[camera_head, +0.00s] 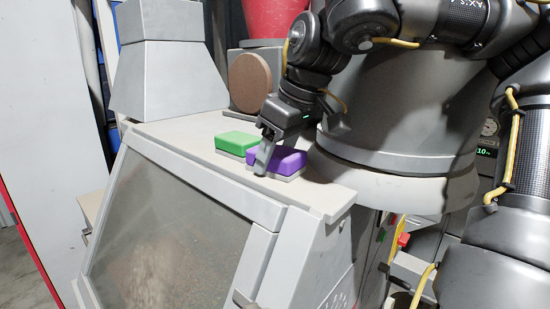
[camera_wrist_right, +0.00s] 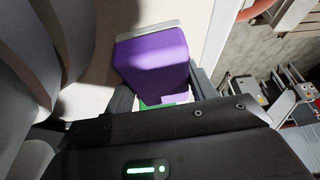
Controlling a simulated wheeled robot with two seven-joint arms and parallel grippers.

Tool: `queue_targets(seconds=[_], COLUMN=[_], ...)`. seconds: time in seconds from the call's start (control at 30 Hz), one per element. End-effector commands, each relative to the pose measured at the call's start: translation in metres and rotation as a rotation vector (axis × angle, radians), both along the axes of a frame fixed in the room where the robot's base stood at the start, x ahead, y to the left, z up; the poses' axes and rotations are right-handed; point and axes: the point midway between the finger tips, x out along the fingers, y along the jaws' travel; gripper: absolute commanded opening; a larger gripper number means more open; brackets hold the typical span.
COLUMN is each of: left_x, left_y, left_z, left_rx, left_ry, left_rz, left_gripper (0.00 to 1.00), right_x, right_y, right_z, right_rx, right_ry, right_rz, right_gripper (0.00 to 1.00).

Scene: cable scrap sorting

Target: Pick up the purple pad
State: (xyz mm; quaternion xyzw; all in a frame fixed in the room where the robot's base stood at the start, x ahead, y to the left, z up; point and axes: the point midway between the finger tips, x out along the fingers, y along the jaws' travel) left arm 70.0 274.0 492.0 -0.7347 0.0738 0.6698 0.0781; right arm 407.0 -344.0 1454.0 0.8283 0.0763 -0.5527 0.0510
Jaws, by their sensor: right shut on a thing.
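The purple pad (camera_head: 287,160) lies on a thin grey base (camera_head: 291,175) on the light grey ledge of a machine. It also shows in the right wrist view (camera_wrist_right: 153,62), between the two fingers. My right gripper (camera_head: 264,158) reaches down onto the pad from above and is shut on it; one finger shows against the pad's near left side in the head view. In the right wrist view the gripper (camera_wrist_right: 160,95) has a finger on each side of the pad. My left gripper is not in view.
A green pad (camera_head: 238,142) on a similar base sits close to the left of the purple one. A large grey cylinder (camera_head: 395,110) stands just right of the pads. A brown disc (camera_head: 249,82) and a red container (camera_head: 272,18) are behind. The ledge (camera_head: 190,128) is bare at left.

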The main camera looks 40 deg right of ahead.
Motion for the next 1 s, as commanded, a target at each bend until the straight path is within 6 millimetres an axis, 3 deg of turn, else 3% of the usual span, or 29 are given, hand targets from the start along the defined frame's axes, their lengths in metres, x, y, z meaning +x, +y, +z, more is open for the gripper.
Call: queue_targets(seconds=[0.3,0.47,0.57,0.67,0.77,1.0], left_x=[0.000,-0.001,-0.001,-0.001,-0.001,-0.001], left_y=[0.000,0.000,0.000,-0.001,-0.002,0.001], left_z=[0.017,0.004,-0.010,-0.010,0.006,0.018], left_rx=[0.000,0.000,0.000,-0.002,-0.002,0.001], left_ry=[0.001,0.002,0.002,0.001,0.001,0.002], left_rz=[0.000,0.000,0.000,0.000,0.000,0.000], left_gripper=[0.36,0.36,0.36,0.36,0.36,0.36], right_x=[0.000,0.001,-0.007,-0.015,-0.022,-0.040], right_y=[0.000,0.000,0.016,0.034,0.048,0.084], right_z=[0.009,0.034,0.052,0.077,0.101,0.116], right_rx=[0.000,-0.001,-0.005,-0.002,0.002,0.000], right_ry=[0.000,-0.005,-0.007,-0.004,0.001,0.004], right_rz=[0.001,-0.004,-0.001,0.002,0.005,0.005], right_gripper=[0.33,0.33,0.33,0.33,0.33,0.33])
